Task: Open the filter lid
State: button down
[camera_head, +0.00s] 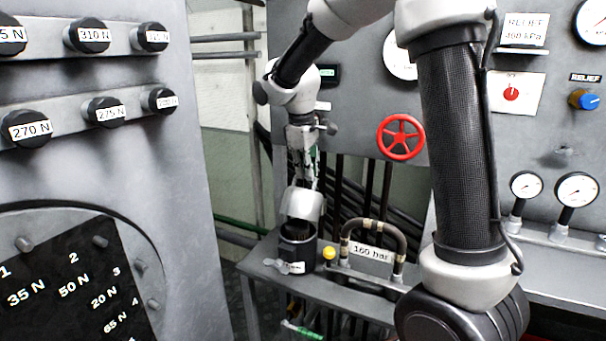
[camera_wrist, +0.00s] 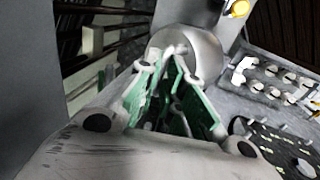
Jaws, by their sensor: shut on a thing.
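The filter lid (camera_head: 302,204) is a light grey cap, tilted up over the dark filter housing (camera_head: 296,255) on the bench. A gap shows between them, with a dark filter element (camera_head: 297,230) inside. My gripper (camera_head: 307,182) reaches down from above and is shut on the lid at its upper part. In the wrist view the green-padded fingers of my gripper (camera_wrist: 174,54) meet at the rounded grey lid (camera_wrist: 195,48). The exact grip spot is partly hidden by the fingers, and I cannot tell whether the lid still touches the housing on a hinge.
A yellow knob (camera_head: 329,253) and a curved pipe (camera_head: 375,227) with a 160 bar label stand right of the housing. A red handwheel (camera_head: 401,137) is on the panel behind. A grey cabinet with labelled knobs (camera_head: 88,36) stands at the left.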

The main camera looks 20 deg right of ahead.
jog(key=shift+d+f, duration=0.15)
jog(key=shift+f, duration=0.25)
jog(key=c, duration=1.5)
grip_release()
jog(key=shift+f, duration=0.1)
jog(key=shift+w, duration=0.1)
jog(key=shift+r, duration=0.2)
jog(key=v, duration=1.2)
jog(key=shift+w, duration=0.2)
